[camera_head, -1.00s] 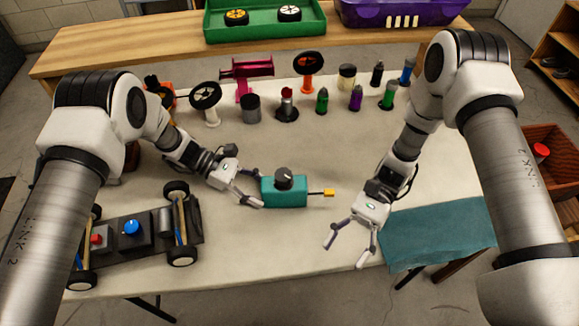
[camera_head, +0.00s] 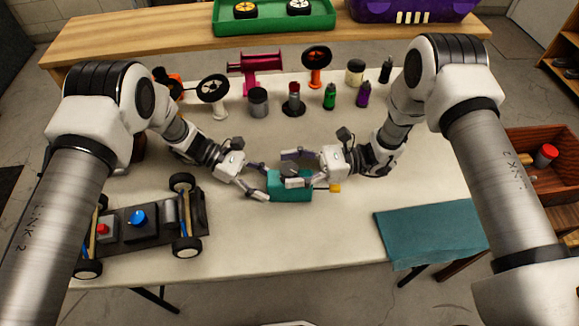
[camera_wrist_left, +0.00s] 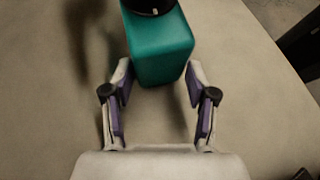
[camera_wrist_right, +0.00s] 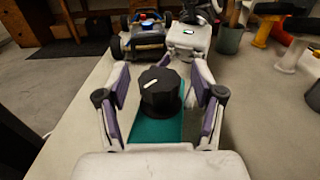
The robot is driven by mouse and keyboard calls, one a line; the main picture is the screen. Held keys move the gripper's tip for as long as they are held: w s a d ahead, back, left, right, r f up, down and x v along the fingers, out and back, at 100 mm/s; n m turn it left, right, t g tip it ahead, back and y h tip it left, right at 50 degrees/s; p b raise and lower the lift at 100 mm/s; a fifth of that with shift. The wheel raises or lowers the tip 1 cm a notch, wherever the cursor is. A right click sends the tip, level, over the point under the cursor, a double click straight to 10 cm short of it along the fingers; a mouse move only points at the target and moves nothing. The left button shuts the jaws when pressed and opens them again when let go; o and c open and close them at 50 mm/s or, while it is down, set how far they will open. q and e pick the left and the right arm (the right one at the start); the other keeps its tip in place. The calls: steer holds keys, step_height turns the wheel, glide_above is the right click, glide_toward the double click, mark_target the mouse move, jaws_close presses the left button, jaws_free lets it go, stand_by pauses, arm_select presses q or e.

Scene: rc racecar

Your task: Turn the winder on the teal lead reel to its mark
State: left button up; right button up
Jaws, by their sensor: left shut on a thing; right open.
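The teal lead reel (camera_head: 290,190) is a box on the table between my grippers. A yellow-orange plug (camera_head: 335,188) shows at its right side. Its winder, a black knob with a white line, shows on top in the right wrist view (camera_wrist_right: 160,92). In the head view it is partly hidden by my right gripper. My left gripper (camera_head: 263,184) is shut on the reel's left end; the teal body (camera_wrist_left: 163,50) sits between its fingertips. My right gripper (camera_head: 288,168) is open, with its fingers on either side of the knob. I cannot tell whether they touch it.
A car chassis (camera_head: 150,230) with a blue knob stands at the left. Several bottles, jars and stands line the table's back, among them a grey jar (camera_head: 258,102). A teal cloth (camera_head: 430,235) hangs at the front right. The table's front middle is clear.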

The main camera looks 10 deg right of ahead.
steer(key=shift+a, duration=0.3)
steer(key=c, duration=1.2)
steer(key=shift+t, duration=0.3)
steer(key=m+t+h, duration=0.1)
steer(key=m+t, duration=0.2)
steer(key=t, duration=0.1)
steer(key=m+t+h, duration=0.1)
steer(key=m+t, duration=0.2)
steer(key=t, duration=0.1)
steer(key=shift+s+a+t, duration=0.1)
steer(key=shift+t, duration=0.3)
steer(key=m+t+h, duration=0.4)
steer(key=shift+t, duration=0.4)
steer(key=shift+t+h, duration=0.3)
steer(key=o, duration=1.2)
